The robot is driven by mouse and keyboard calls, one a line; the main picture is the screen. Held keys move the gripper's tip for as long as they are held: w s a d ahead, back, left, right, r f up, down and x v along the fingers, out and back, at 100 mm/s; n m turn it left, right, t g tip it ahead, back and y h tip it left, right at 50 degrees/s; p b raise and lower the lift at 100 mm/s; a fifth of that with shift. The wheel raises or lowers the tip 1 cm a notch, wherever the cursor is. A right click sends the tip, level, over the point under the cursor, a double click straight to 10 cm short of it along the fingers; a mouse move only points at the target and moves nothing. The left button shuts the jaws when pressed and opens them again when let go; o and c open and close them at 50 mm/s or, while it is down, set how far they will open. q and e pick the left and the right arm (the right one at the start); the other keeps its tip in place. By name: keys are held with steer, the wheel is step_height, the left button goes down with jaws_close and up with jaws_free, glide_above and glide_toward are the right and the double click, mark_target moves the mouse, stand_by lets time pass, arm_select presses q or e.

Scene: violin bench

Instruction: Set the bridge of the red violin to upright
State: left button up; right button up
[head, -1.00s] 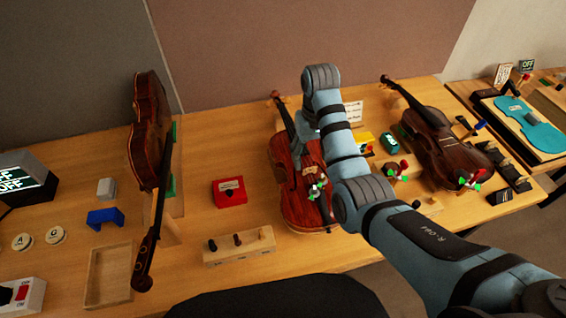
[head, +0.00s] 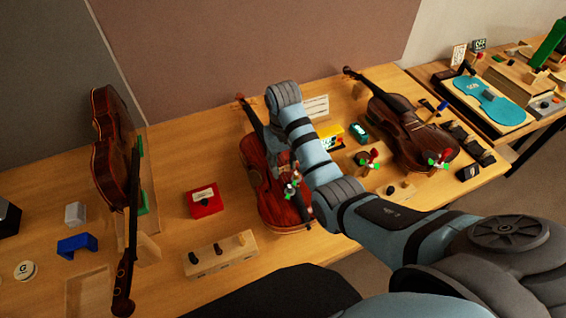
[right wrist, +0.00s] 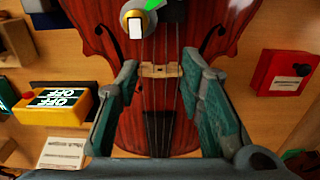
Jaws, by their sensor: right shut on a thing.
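The red violin (head: 263,203) lies face up on the bench, in the middle of the head view. It fills the middle of the right wrist view (right wrist: 190,125), where its strings run up the picture. Its pale wooden bridge (right wrist: 158,71) stands across under the strings; its exact tilt is hard to judge from here. In the head view my right arm partly hides the violin, and the bridge is hidden. My left gripper is not in view.
A red box (head: 205,203) and a wooden peg block (head: 221,255) are left of the violin. A yellow device (right wrist: 62,106) and a note card (right wrist: 62,153) lie close on its other side. A dark violin (head: 405,130) lies further right.

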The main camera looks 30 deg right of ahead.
steer(key=shift+w+g, duration=0.35)
steer(key=shift+g, duration=0.45)
steer(key=o, duration=1.2)
steer(key=shift+c, duration=0.2)
steer(key=shift+s+t, duration=0.1)
steer(key=shift+t, duration=0.2)
